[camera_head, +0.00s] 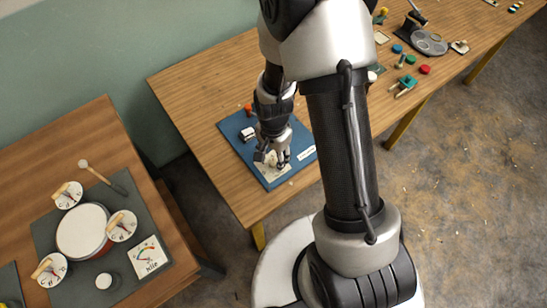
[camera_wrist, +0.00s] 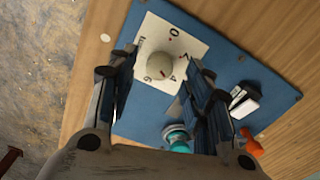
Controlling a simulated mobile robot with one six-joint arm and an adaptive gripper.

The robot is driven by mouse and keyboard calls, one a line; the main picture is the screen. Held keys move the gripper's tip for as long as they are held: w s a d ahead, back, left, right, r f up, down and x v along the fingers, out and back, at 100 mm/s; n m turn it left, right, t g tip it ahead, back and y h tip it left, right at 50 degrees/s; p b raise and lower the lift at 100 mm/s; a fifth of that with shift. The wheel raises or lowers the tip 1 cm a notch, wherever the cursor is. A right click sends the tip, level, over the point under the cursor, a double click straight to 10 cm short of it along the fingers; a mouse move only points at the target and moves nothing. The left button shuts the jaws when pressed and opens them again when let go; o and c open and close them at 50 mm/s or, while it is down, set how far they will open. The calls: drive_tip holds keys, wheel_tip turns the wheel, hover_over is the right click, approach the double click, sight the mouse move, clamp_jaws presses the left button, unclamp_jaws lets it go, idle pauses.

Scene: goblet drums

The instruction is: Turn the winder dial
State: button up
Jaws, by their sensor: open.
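The dial is a round beige knob (camera_wrist: 160,66) on a white scale plate (camera_wrist: 187,38) with printed figures such as 0, 4 and 6. A small reddish mark shows on the knob's lower side in the wrist view. The plate is fixed to a blue board (camera_wrist: 270,80), also seen on the wooden table in the head view (camera_head: 233,123). My gripper (camera_wrist: 160,70) is open, its fingers on either side of the knob in the picture; contact is not visible. In the head view, my gripper (camera_head: 271,160) is over the plate and hides the knob.
The board also bears a black-and-white switch (camera_wrist: 244,101), an orange-red handle (camera_wrist: 252,143) and a teal part (camera_wrist: 178,140) partly behind a finger. A second table (camera_head: 95,130) with drum and dials stands left. Small parts lie on the table's far right.

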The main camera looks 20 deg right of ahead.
sight(274, 161)
wheel_tip(274, 161, up, 10)
drive_tip(key=shift+r, duration=0.15)
idle(0.3)
